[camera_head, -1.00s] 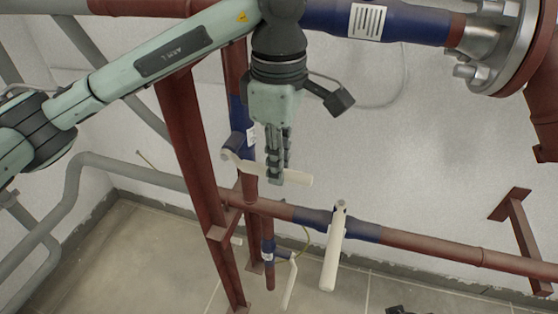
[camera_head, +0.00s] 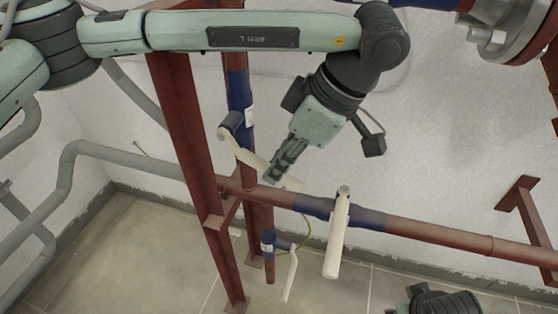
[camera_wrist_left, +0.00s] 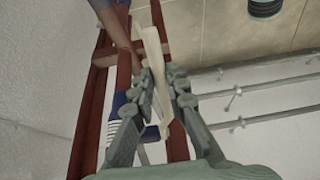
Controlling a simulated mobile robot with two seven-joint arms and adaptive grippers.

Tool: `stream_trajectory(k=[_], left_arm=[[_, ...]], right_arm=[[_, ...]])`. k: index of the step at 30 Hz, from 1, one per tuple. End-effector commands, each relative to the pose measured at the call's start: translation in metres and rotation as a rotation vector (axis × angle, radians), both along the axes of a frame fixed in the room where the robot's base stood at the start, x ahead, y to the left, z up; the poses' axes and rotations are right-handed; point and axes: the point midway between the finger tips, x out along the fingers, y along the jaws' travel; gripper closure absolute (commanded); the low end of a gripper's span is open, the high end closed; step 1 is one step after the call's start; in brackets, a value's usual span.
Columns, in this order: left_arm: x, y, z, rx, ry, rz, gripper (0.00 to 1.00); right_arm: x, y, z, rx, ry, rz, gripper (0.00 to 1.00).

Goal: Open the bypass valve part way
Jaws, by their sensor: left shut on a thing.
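A cream lever handle (camera_head: 246,153) belongs to a valve with a blue body (camera_head: 240,100) on the upright red pipe. The lever slopes down to the right from its pivot. My left gripper (camera_head: 275,174) is shut on the lever near its outer end, and its fingers hide part of it. In the left wrist view the lever (camera_wrist_left: 152,48) lies between the two fingers (camera_wrist_left: 160,80) and sticks out past their tips. No label in view tells which valve is the bypass.
A second cream lever (camera_head: 338,235) hangs from the blue section of the horizontal red pipe (camera_head: 430,230), right of my gripper. A third lever (camera_head: 290,275) hangs lower down. A red steel post (camera_head: 190,140) stands to the left. A large flange (camera_head: 505,30) is at upper right.

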Motion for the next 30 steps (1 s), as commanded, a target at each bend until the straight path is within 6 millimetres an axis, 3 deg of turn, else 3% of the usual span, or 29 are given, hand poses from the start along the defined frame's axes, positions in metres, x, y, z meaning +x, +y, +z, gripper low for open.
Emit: stream_trajectory(k=[2, 3, 8, 17, 30], left_arm=[[-0.001, -0.001, 0.0, -0.003, 0.002, -0.002, 1.0], [-0.001, -0.001, 0.0, -0.004, 0.002, -0.002, 0.82], [0.0, -0.001, 0.0, -0.004, 0.002, -0.002, 0.65], [0.0, -0.001, 0.002, -0.003, 0.0, -0.001, 0.65], [-0.009, -0.028, 0.059, -0.003, -0.002, -0.002, 0.65]], right_arm=[[0.0, 0.0, 0.0, 0.0, 0.0, 0.0, 0.6], [0.0, 0.0, 0.0, 0.0, 0.0, 0.0, 0.6], [0.0, 0.0, 0.0, 0.0, 0.0, 0.0, 0.6], [0.001, 0.0, 0.0, 0.0, -0.001, 0.0, 0.6], [0.0, 0.0, -0.001, 0.0, -0.001, 0.0, 0.6]])
